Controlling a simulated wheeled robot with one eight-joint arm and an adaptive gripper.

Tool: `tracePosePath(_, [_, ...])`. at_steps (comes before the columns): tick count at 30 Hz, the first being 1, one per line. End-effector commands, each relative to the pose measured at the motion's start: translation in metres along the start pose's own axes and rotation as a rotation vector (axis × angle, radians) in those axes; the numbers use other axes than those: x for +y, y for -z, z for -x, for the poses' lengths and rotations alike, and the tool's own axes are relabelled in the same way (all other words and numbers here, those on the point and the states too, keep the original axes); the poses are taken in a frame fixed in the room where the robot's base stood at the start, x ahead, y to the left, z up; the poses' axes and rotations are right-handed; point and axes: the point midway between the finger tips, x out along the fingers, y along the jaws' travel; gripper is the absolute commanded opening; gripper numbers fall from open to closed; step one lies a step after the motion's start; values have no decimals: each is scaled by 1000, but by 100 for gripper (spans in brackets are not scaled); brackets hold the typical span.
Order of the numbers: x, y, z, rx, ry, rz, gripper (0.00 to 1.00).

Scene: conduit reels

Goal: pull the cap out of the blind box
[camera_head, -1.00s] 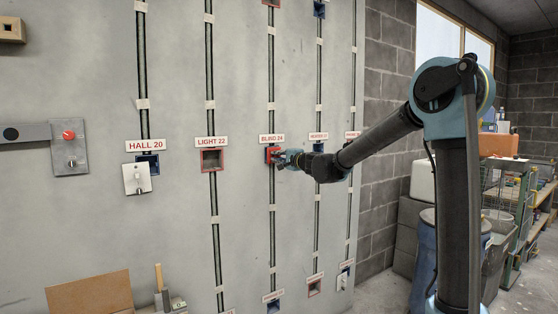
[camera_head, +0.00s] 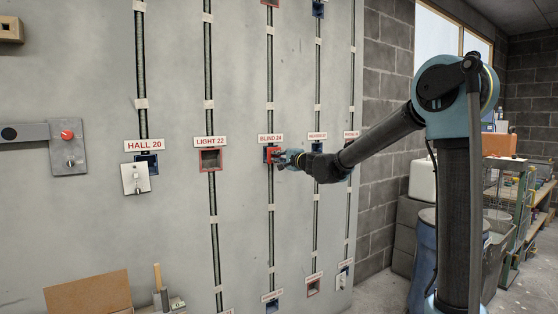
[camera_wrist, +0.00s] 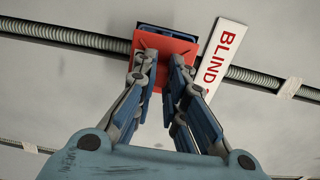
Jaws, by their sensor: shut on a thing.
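The red cap (camera_wrist: 167,47) is pinched between the two fingertips of my gripper (camera_wrist: 163,62) in the wrist view. The blue blind box (camera_wrist: 153,27) shows behind its upper edge, with a dark strip between. The cap looks at least partly out of the box; its back side is hidden. In the head view the cap (camera_head: 272,153) stands in front of the box under the BLIND 24 label (camera_head: 271,139), with my gripper (camera_head: 277,158) at its right side.
Grey conduit (camera_head: 270,210) runs up and down the wall through the box.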

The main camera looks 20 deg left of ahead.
Motion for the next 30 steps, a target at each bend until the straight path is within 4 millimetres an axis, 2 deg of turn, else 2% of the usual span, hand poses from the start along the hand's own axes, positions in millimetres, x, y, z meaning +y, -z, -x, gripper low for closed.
tracePosePath(30, [0,0,33,0,0,0,0])
